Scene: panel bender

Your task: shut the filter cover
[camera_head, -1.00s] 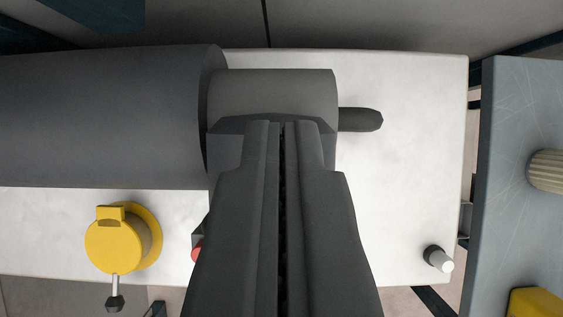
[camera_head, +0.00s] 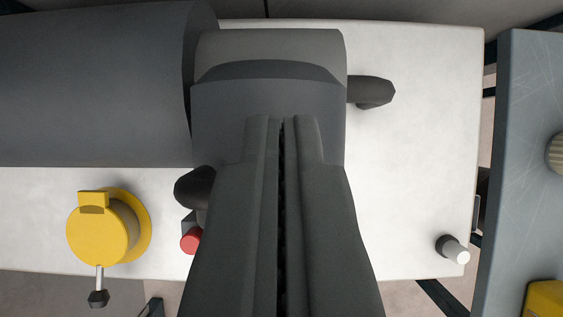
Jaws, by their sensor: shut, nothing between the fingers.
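My gripper (camera_head: 284,119) is shut and empty, its two long dark fingers side by side. Its tips overlap the flat dark face of a grey rounded housing (camera_head: 268,102) in the middle of the picture; I cannot tell whether they touch it. This housing adjoins a large dark grey cylinder (camera_head: 90,85) on the left. A dark rounded handle (camera_head: 371,91) sticks out at its right, and a dark knob (camera_head: 195,187) shows at its lower left. No part is clearly marked as the filter cover, and my fingers hide the lower part of the housing.
A white panel (camera_head: 415,150) lies behind these parts. A yellow round fitting (camera_head: 103,232) with a small lever is at lower left, and a red button (camera_head: 191,240) is beside my gripper. A white-tipped peg (camera_head: 455,250) and a blue-grey surface (camera_head: 525,190) are at right.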

